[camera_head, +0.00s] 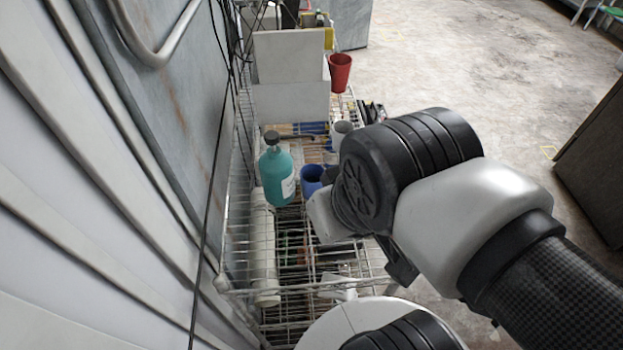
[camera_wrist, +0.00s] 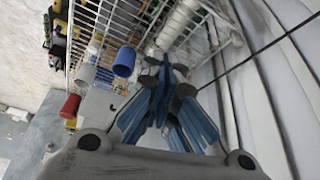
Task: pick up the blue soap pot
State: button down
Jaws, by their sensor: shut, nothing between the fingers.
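The blue soap pot (camera_head: 312,180) stands on the top shelf of the wire rack, right of a teal bottle (camera_head: 275,172) with a dark cap and white label. In the wrist view the pot (camera_wrist: 124,61) shows as a blue cylinder, left of my fingertips. My gripper (camera_wrist: 166,70) is shut and empty, and a gap shows between it and the pot in that view. In the head view my arm hides most of the gripper beside the pot's right side. The teal bottle cannot be made out clearly in the wrist view.
A white cup (camera_head: 342,132) and a red cup (camera_head: 340,72) stand farther back. Pale boxes (camera_head: 290,85) rise behind the pot. The wire rack (camera_head: 235,289) runs along the wall panel (camera_head: 150,150) at left. Open concrete floor (camera_head: 470,70) lies to the right.

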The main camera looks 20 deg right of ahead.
aim_at(316, 178)
jog(key=c, duration=2.3)
grip_release()
